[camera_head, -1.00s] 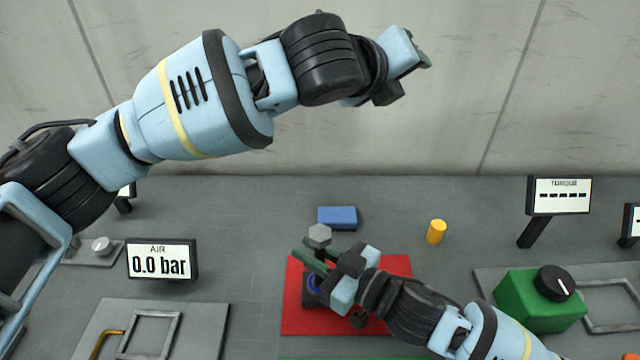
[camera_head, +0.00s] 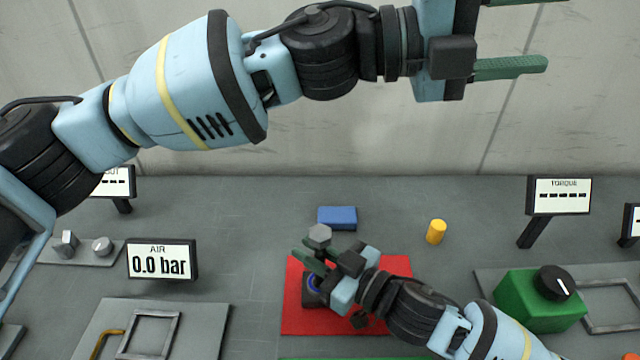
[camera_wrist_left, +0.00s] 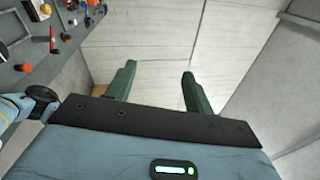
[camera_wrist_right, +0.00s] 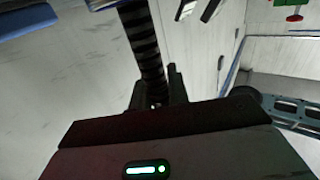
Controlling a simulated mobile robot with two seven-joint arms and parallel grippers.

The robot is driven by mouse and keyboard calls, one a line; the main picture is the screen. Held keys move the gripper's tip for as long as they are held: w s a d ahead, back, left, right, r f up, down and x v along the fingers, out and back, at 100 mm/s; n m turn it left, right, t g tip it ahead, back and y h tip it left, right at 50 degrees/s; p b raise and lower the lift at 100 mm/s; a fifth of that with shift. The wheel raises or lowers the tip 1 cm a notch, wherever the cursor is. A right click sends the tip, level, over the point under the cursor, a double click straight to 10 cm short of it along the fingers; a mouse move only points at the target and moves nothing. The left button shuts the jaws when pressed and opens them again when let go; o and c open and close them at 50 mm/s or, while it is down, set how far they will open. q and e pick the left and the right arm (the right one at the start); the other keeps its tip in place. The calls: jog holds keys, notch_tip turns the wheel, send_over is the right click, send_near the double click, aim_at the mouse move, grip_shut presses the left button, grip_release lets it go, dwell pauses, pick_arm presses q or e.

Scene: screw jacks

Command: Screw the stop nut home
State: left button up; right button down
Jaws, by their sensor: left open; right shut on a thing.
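A grey hexagonal piece (camera_head: 319,235), which looks like the stop nut, shows above the red mat at my right gripper (camera_head: 306,249). The right gripper is shut on a dark threaded spindle (camera_wrist_right: 146,50), seen between its fingers in the right wrist view. How the hexagonal piece meets the spindle is hard to tell. A dark block with a blue ring (camera_head: 313,283) stands on the mat just below the fingers, partly hidden by the gripper. My left gripper (camera_head: 555,34) is open and empty, high in front of the wall; its spread fingers show in the left wrist view (camera_wrist_left: 159,72).
The red mat (camera_head: 390,266) lies at the bench's middle. A blue block (camera_head: 337,216) and a yellow cylinder (camera_head: 436,231) stand behind it. A green box with a black knob (camera_head: 540,302) is at right, an air display (camera_head: 162,260) at left.

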pick_arm(q)
jog(key=s+a+f+g+y, duration=0.1)
jog(key=s+f+g+y, duration=0.35)
jog(key=f, duration=0.25)
jog(key=n+t+y, duration=0.6)
jog(key=n+y, duration=0.6)
jog(key=y, duration=0.3)
send_over(320, 232)
notch_tip(320, 232, down, 14)
jog(key=shift+r, duration=0.1)
jog(key=shift+f, duration=4.05)
jog(key=shift+c, duration=0.4)
